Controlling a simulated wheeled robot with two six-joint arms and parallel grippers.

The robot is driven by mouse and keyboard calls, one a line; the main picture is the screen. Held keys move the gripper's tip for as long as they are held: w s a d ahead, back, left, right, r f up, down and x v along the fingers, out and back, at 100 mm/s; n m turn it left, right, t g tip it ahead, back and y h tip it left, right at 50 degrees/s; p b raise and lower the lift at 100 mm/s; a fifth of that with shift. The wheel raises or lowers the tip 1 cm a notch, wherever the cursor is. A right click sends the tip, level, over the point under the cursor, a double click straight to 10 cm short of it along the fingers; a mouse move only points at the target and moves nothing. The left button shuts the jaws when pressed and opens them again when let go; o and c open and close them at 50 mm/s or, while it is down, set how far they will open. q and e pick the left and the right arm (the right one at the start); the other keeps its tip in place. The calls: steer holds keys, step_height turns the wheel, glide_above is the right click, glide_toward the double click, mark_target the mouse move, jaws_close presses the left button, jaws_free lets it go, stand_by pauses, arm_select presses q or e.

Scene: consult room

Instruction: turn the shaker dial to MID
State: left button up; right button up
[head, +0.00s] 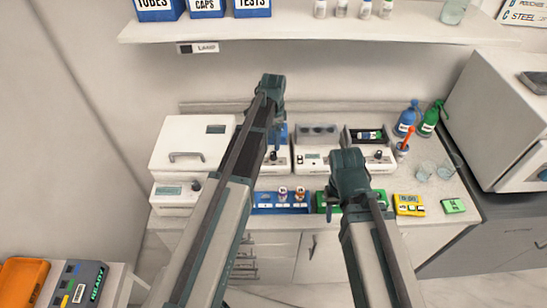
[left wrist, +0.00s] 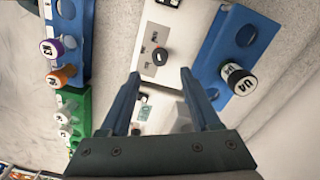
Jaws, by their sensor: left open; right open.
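A white device with a black round dial (left wrist: 160,56) on its panel shows between my open fingers in the left wrist view. The dial also shows in the head view (head: 273,155), beside my left arm. No setting around it is readable. A blue holder (left wrist: 212,66) with a black-capped vial marked U4 (left wrist: 238,80) adjoins that panel; I take this device for the shaker. My left gripper (head: 271,88) is open and empty, apart from the dial; its arm hides part of the device. My right gripper (head: 348,165) is open, over the counter's front; its jaws are hard to see.
A lidded white machine (head: 188,145) stands left. A white block with wells (head: 318,158) and another dialled device (head: 375,160) stand right. A blue rack of capped vials (head: 265,206) lies in front. Blue and green bottles (head: 407,118) and glass beakers (head: 445,172) stand further right. A shelf (head: 300,27) overhangs.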

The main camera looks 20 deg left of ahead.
mark_target(274, 153)
arm_select(q)
step_height(274, 153, down, 7)
steer(key=b, duration=0.5)
steer(key=shift+r+b, duration=0.1)
steer(key=shift+b, duration=0.3)
steer(key=shift+r, duration=0.1)
jaws_close()
